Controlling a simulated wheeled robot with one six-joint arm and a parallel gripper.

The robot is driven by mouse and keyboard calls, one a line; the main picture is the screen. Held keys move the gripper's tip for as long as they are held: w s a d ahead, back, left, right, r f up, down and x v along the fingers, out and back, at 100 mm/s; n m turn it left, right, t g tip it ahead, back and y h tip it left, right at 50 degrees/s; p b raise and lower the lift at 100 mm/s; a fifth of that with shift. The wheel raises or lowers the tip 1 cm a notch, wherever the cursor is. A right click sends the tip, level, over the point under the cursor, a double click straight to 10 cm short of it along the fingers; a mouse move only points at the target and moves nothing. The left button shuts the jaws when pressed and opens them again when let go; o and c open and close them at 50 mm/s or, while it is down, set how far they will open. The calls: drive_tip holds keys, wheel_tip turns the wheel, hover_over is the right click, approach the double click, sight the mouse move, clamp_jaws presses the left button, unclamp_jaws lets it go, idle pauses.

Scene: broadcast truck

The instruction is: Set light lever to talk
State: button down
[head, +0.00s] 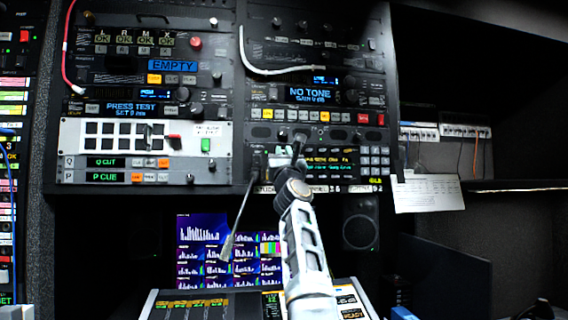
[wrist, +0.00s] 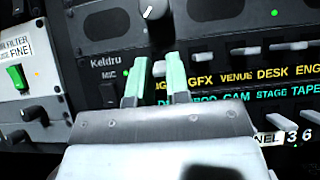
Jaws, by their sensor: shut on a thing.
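My gripper (wrist: 157,80) shows in the wrist view as two pale green fingers reaching up to an intercom panel marked "Keldru MIC". A small light lever (wrist: 159,68) shows between the fingers, left of the "GFX" label, and the jaws are closed on it. The fingers hide much of it, so I cannot tell which way it is tilted.
Other light levers (wrist: 245,50) stand to the right in the same row, with a lower row (wrist: 280,119) beneath. A dark knob (wrist: 125,25) is above. A grey panel with a green switch (wrist: 15,76) is at the left. A white cable (head: 270,71) loops across the upper rack.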

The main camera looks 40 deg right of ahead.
drive_tip(key=shift+w+f, duration=0.1)
drive_tip(key=shift+f, duration=0.1)
drive_tip(key=c, duration=1.1)
unclamp_jaws()
drive_tip(key=b+v, duration=1.3)
drive_tip(key=b, duration=0.1)
drive_tip(key=shift+s+f, duration=0.3)
